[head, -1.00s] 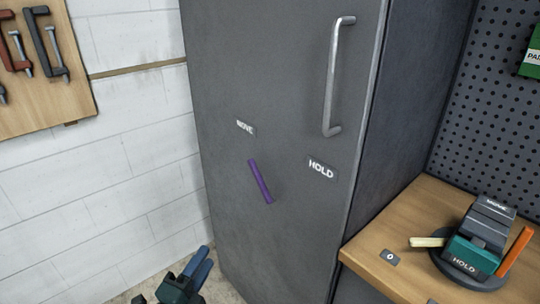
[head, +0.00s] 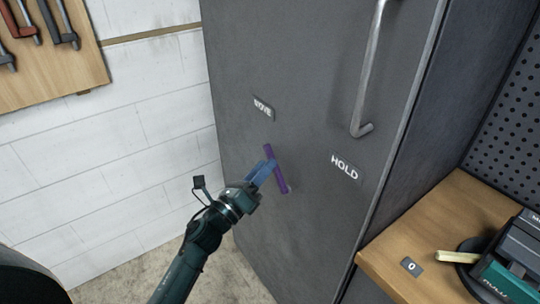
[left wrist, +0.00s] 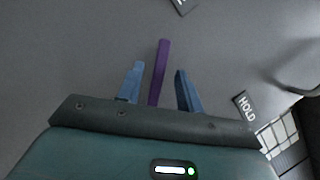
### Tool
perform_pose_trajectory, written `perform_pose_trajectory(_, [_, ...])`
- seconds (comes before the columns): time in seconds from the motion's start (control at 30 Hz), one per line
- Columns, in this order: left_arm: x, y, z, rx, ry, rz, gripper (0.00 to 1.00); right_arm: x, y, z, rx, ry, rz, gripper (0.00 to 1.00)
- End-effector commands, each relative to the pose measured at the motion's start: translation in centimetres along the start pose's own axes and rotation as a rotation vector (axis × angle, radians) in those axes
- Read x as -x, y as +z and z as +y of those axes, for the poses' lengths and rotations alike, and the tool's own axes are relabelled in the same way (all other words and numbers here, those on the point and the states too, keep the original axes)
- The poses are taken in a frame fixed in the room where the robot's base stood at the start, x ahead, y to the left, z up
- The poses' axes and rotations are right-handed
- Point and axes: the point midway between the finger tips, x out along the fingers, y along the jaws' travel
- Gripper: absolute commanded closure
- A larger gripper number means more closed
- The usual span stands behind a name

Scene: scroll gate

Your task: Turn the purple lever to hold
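The purple lever (head: 281,184) is on the front of the grey cabinet door. My left gripper (head: 265,172) is at the lever with blue fingers. In the left wrist view, the open fingers (left wrist: 160,88) stand either side of the lever (left wrist: 161,62), with a visible gap on each side. The lower part of the lever is hidden there by the gripper body. My right gripper is not in view.
A long metal handle (head: 368,75) is on the door above the HOLD label. A wooden bench (head: 440,225) with a dark device (head: 515,255) stands at the right. A white brick wall (head: 150,140) and a tool board (head: 75,75) are at the left.

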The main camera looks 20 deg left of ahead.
Motion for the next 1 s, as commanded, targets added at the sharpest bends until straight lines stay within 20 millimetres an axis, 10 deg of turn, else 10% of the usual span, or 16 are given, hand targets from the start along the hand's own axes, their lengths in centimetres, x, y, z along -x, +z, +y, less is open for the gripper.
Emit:
perform_pose_trajectory(0.57, [-3.1, -0.1, 0.0, 0.001, 0.0, 0.001, 0.64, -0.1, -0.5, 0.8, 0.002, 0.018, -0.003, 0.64])
perform_pose_trajectory(1.0, [-3.0, -0.1, 0.0, 0.001, 0.0, 0.001, 0.99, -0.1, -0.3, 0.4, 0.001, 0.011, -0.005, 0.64])
